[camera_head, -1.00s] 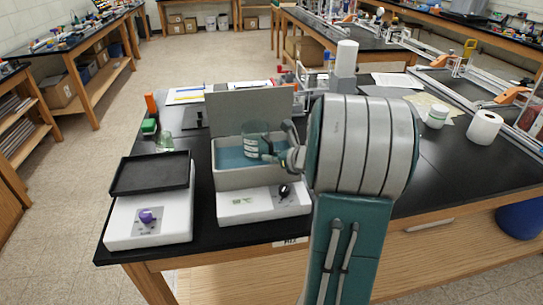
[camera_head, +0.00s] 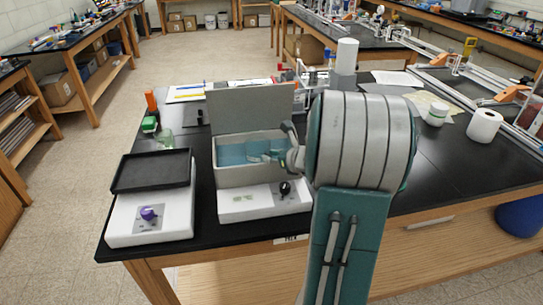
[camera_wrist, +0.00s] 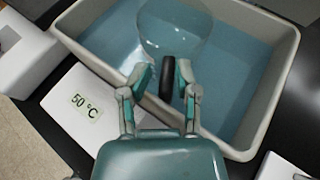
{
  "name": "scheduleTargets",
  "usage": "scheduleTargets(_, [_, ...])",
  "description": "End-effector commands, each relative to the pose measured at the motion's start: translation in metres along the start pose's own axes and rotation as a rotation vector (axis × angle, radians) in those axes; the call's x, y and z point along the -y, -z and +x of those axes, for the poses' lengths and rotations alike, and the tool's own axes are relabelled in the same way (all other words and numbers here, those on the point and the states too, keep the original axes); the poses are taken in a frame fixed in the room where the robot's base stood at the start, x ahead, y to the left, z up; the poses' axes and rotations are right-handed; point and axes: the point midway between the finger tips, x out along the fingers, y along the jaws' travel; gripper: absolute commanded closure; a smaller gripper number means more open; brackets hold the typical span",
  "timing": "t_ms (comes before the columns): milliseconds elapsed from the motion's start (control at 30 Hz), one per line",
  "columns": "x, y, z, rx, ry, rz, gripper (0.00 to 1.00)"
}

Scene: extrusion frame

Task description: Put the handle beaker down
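The handle beaker (camera_head: 257,157) is clear glass and sits low inside the grey water bath (camera_head: 236,178), partly in the blue water. In the wrist view, the beaker's round body (camera_wrist: 176,28) is at the top, with its black handle (camera_wrist: 167,78) pointing toward me. My gripper (camera_wrist: 167,72) has one finger on each side of the handle, with small gaps visible. It looks open around the handle. In the head view, my gripper (camera_head: 284,154) is at the bath's right side, partly hidden by my arm. Whether the beaker touches the bath floor is unclear.
The bath's lid (camera_head: 250,107) stands upright behind it. A white unit with a black tray (camera_head: 151,171) is to the left. A glass beaker (camera_head: 164,140) stands behind that tray. A white paper roll (camera_head: 484,126) is on the right, with clear black tabletop before it.

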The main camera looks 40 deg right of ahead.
Motion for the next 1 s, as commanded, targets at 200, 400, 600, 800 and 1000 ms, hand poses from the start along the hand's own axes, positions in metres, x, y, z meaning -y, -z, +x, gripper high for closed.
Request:
scheduleTargets(200, [-0.003,0.006,0.001,-0.013,-0.008,0.004,0.48])
scheduleTargets(400, [-0.001,-0.006,-0.014,-0.01,-0.003,0.004,0.48])
scheduleTargets(600, [0.001,-0.008,-0.057,-0.007,0.001,0.003,0.48])
scheduleTargets(800, [0.001,-0.009,-0.097,-0.005,0.002,0.003,0.48])
scheduleTargets(1000, [0.001,-0.009,-0.121,-0.004,-0.002,0.003,0.48])
